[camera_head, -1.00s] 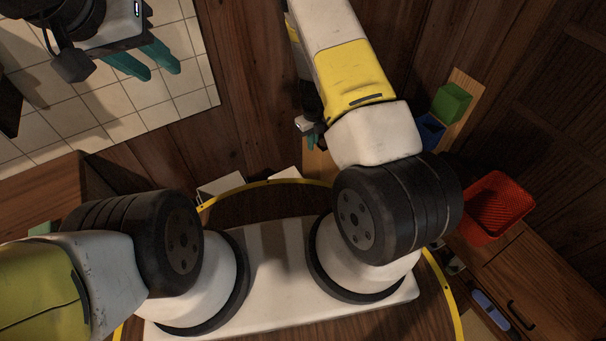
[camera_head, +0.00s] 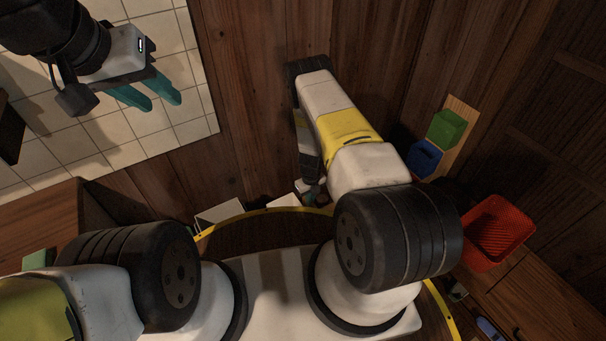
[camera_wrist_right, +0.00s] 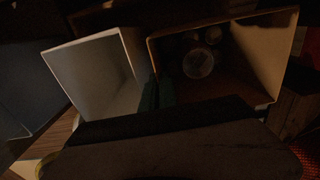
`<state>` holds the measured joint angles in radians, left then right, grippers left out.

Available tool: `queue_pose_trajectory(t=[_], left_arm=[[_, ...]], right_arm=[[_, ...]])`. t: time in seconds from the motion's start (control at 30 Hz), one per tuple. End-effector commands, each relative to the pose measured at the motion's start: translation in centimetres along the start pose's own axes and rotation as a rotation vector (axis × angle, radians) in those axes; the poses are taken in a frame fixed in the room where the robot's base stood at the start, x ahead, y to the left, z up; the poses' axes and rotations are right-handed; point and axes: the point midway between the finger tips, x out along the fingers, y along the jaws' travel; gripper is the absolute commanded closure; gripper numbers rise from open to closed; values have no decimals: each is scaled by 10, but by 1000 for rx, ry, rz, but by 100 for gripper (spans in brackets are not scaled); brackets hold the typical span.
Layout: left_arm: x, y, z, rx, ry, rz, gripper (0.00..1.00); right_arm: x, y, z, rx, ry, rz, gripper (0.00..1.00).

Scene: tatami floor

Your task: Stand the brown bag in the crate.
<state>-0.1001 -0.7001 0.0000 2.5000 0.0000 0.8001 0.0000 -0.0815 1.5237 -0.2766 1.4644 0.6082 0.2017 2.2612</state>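The brown bag (camera_wrist_right: 276,55) is open-topped and upper right in the right wrist view, with several round things visible inside. My right gripper (camera_wrist_right: 158,94) has its dark teal fingers close together at the bag's left wall, seemingly pinching it; the view is dark. In the head view this gripper (camera_head: 312,192) is partly hidden by my right arm, and I cannot make out the bag there. The red crate (camera_head: 497,232) is at the right, well away from that gripper. My left gripper (camera_head: 152,96) is open and empty at the upper left, over the tiles.
A white open box or bag (camera_wrist_right: 90,70) stands just left of the brown bag; pale tops (camera_head: 220,212) show by my base. A green box (camera_head: 446,128) and a blue box (camera_head: 425,158) sit on a board beyond the crate. A wooden cabinet (camera_head: 545,290) is at lower right.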

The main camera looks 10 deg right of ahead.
Motion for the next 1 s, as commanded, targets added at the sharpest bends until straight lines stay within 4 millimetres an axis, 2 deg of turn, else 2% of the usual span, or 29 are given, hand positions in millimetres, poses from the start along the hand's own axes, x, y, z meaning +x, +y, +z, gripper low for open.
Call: queue_pose_trajectory(t=[0.03, 0.17, 0.57, 0.6, 0.7, 1.0], left_arm=[[0, 0, 0, 0, 0, 0, 64], [0, 0, 0, 0, 0, 0, 64], [0, 0, 0, 0, 0, 0, 64], [0, 0, 0, 0, 0, 0, 64], [0, 0, 0, 0, 0, 0, 64], [0, 0, 0, 0, 0, 0, 64]], right_arm=[[10, 0, -1, -1, 1, 0, 100], [23, 0, 0, -1, 0, 0, 100], [28, 0, 0, -1, 0, -1, 100], [28, 0, 0, -1, 1, 0, 91], [28, 0, 0, -1, 1, 0, 76], [27, 0, 0, -1, 0, 0, 76]])
